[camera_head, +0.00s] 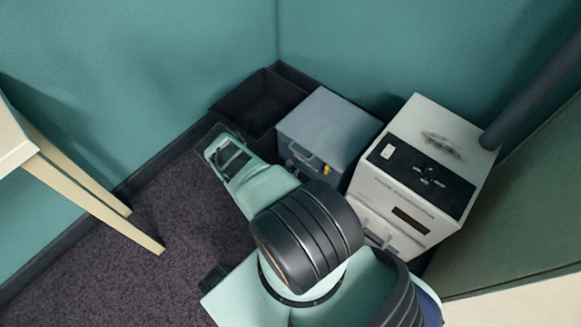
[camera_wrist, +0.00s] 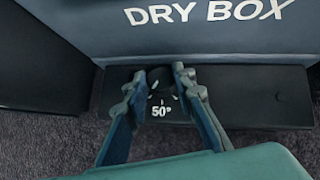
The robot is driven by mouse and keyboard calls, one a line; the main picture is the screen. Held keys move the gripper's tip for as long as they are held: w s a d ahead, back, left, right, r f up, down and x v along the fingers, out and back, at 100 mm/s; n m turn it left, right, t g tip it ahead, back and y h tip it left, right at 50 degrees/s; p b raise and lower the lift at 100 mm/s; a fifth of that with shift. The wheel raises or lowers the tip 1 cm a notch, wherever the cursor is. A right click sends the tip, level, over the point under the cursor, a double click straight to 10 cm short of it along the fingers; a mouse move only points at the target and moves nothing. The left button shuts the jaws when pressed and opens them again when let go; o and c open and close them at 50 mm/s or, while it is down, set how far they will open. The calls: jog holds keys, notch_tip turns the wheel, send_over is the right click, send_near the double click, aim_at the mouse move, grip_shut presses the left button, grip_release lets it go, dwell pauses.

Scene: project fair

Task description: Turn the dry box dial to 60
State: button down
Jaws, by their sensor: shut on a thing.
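The dry box (camera_wrist: 210,42), slate-coloured with white "DRY BOX" lettering, fills the top of the wrist view. Below the lettering is a dark panel (camera_wrist: 265,98) with a small dark dial (camera_wrist: 160,80). My gripper (camera_wrist: 161,72) is shut on the dial, one finger on each side. A white "50°" label and a short white tick show just below the dial. The fingers cover part of the dial, and I cannot make out its pointer. In the head view my gripper (camera_head: 216,142) is at the left; the dial cannot be seen there.
In the head view, a grey-blue box (camera_head: 328,125) with a yellow tag stands beside a black open bin (camera_head: 262,104). A white machine (camera_head: 425,160) with a black panel is to their right. A pale table (camera_head: 95,190) stands at the left. Dark carpet (camera_head: 190,225) between is clear.

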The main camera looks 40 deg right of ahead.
jog(key=shift+s+d+n+t+y, duration=0.1)
jog(key=shift+s+n+t+y, duration=0.15)
jog(key=shift+n+t, duration=0.65)
jog(key=shift+n+t+y, duration=0.55)
jog(key=shift+n+t, duration=0.05)
jog(key=shift+n, duration=0.6)
jog(key=c, duration=1.6)
grip_release()
